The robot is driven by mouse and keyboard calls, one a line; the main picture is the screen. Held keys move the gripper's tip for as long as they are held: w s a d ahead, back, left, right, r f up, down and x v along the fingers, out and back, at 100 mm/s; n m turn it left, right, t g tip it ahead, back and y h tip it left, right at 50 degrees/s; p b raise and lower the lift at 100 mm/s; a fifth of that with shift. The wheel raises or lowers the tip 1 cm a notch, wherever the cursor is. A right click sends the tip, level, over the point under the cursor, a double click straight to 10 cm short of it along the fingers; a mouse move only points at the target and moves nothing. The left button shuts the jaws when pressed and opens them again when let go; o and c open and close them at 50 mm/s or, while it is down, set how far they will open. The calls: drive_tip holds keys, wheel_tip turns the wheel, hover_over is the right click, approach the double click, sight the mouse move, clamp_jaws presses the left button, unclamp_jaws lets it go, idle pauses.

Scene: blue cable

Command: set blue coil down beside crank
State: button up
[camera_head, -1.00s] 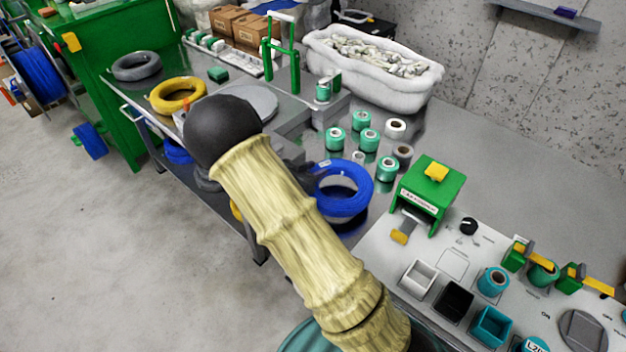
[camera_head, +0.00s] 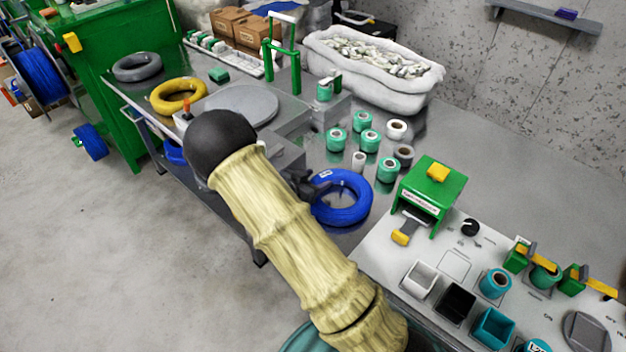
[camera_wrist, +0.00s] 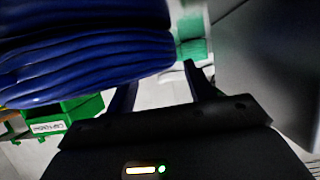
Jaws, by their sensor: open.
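The blue coil (camera_head: 341,198) lies flat on the grey bench, left of the green box-shaped device, and looks to be resting on the surface. My gripper (camera_head: 314,184) is at the coil's left side, partly hidden by my arm; contact with the coil is unclear. In the wrist view the coil (camera_wrist: 85,62) fills the upper left, close to the lens. The open fingers (camera_wrist: 162,88) show below and right of it, with a pale gap between them. A grey round plate (camera_head: 242,104) with a small orange-topped handle (camera_head: 187,107) may be the crank; it is behind my arm.
Teal and white spools (camera_head: 369,140) stand just behind the coil. The green device (camera_head: 430,190) and a control panel (camera_head: 455,262) are to its right. Yellow (camera_head: 178,96) and grey (camera_head: 137,67) coils lie at far left. Bare bench (camera_head: 520,165) extends at back right.

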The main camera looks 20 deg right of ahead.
drive_tip(key=p+v, duration=0.1)
drive_tip(key=v, duration=1.1)
wheel_tip(320, 180, up, 6)
drive_tip(key=n+y, duration=0.6)
drive_tip(key=y, duration=0.4)
drive_tip(key=s+d+r+n+g, duration=0.1)
drive_tip(key=s+d+n+g, duration=0.1)
drive_tip(key=s, duration=0.6)
drive_tip(key=s+d+r+n+g+y, duration=0.1)
drive_tip(key=s+d+n+g, duration=0.1)
drive_tip(key=s, duration=0.7)
drive_tip(key=d+n, duration=0.1)
drive_tip(key=d, duration=0.1)
drive_tip(key=shift+d+r+g, duration=0.35)
drive_tip(key=shift+r+g, duration=0.05)
